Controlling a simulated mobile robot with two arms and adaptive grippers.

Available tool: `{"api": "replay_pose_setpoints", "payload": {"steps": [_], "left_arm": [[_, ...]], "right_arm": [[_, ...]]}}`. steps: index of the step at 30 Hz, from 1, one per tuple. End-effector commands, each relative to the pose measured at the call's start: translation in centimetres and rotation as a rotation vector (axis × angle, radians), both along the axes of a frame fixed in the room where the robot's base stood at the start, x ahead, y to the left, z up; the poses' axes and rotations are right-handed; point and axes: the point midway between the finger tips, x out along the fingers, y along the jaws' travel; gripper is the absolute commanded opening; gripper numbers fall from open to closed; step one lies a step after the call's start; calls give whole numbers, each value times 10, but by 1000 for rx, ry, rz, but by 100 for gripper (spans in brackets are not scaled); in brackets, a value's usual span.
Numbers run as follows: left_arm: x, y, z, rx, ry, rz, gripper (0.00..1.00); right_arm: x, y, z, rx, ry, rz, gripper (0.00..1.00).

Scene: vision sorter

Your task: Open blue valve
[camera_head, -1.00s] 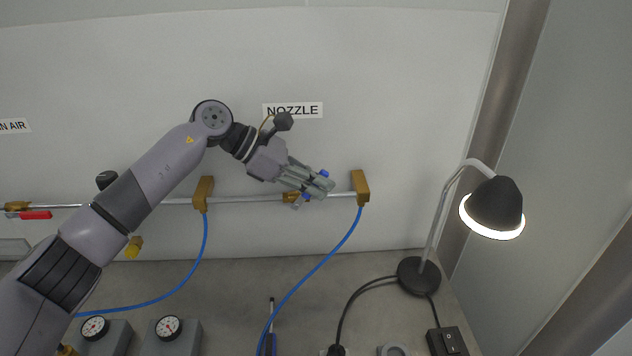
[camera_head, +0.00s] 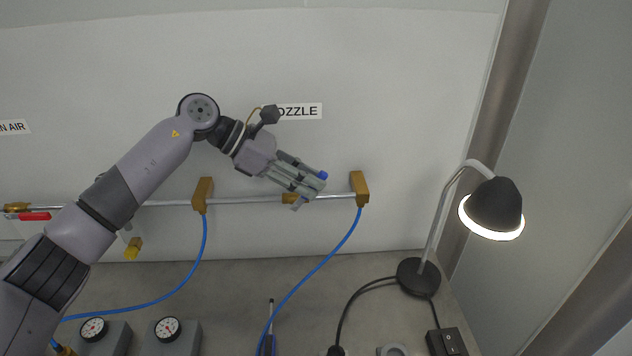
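My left gripper (camera_head: 312,188) is in front of the wall pipe, below the NOZZLE label, pointing down and to the right. Its fingers cover most of the blue valve. A small blue piece (camera_head: 322,175), apparently part of the valve handle, shows just beside the fingertips. The brass valve body (camera_head: 291,198) shows partly behind the fingers on the pipe. I cannot tell whether the fingers touch the handle or how far apart they are. My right gripper is out of view.
Brass blocks (camera_head: 202,194) and (camera_head: 360,188) hold the pipe, with blue hoses (camera_head: 318,272) hanging down. A red valve handle (camera_head: 35,216) is at far left. A lit desk lamp (camera_head: 495,207) stands at right. Gauges (camera_head: 167,329) and a screwdriver (camera_head: 270,325) are at the bottom.

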Motion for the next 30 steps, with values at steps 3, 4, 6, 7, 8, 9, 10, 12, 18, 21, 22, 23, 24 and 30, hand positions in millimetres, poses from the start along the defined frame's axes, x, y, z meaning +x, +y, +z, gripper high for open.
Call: {"api": "replay_pose_setpoints", "payload": {"steps": [3, 4, 6, 7, 8, 9, 10, 12, 18, 21, 22, 23, 24, 30], "left_arm": [[1, 23, 16, 0, -4, 3, 30], [1, 28, 20, 0, -2, 3, 30], [1, 41, 29, 0, -3, 3, 30], [1, 45, 33, 0, -3, 3, 30], [1, 50, 36, 0, -3, 4, 30], [1, 56, 40, -1, -1, 3, 30], [1, 60, 43, -1, -2, 2, 30], [1, 67, 48, 0, -2, 2, 30], [1, 78, 56, -1, 0, 1, 30], [0, 78, 56, -1, 1, 1, 30], [0, 78, 56, -1, 0, 0, 30], [0, 78, 56, -1, 0, 0, 30], [0, 78, 56, -1, 0, 0, 30], [0, 77, 56, -5, 1, 1, 30]], "right_arm": [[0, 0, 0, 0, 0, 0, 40], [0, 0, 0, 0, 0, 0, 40], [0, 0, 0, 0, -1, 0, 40], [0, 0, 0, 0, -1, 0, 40], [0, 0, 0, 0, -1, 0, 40], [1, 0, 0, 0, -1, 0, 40], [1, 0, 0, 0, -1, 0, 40], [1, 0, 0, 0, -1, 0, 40], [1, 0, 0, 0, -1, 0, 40], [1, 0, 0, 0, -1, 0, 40], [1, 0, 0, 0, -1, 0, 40], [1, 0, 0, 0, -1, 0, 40], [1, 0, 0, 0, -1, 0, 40], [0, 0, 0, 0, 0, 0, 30]]}}
